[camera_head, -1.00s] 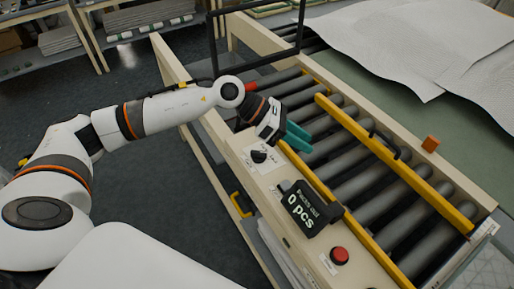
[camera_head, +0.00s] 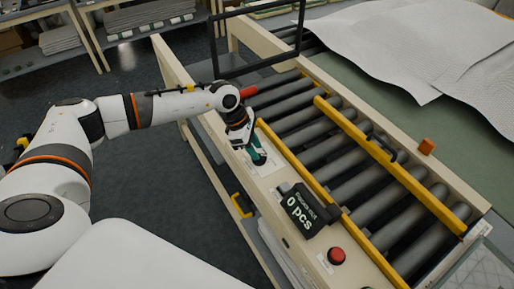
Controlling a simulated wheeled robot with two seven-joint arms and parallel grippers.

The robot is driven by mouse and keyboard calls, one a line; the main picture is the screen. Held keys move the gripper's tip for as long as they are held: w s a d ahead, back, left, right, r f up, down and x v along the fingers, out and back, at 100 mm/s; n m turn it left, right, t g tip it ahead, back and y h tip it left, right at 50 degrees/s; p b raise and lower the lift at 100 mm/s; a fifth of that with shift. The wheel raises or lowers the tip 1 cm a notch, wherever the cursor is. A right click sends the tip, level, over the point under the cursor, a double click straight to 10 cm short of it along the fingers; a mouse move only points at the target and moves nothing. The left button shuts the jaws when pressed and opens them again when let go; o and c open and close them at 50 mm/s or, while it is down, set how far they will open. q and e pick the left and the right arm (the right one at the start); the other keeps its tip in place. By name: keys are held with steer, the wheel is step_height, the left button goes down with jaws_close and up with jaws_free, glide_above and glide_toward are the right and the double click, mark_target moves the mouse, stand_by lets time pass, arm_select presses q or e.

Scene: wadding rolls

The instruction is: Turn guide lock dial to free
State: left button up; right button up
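The guide lock dial is on a white label plate (camera_head: 268,170) on the cream side rail of the roller conveyor. My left gripper (camera_head: 258,157) points down over the plate, its teal fingers at the spot of the dial. The fingers hide the dial, so its setting does not show. I cannot tell whether the fingers touch it or how far apart they are. The yellow guide bar (camera_head: 385,160) with a black handle (camera_head: 383,147) runs along the rollers. My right gripper is not in view.
A black counter (camera_head: 304,210) reading "0 pcs" and a red button (camera_head: 336,256) stand on the rail nearer to me. A black frame (camera_head: 258,37) rises behind the arm. An orange block (camera_head: 427,146) sits on the far rail. White wadding sheets (camera_head: 400,45) lie at upper right.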

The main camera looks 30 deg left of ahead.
mark_target(263, 159)
arm_select(q)
steer(key=shift+x, duration=1.15)
jaws_close()
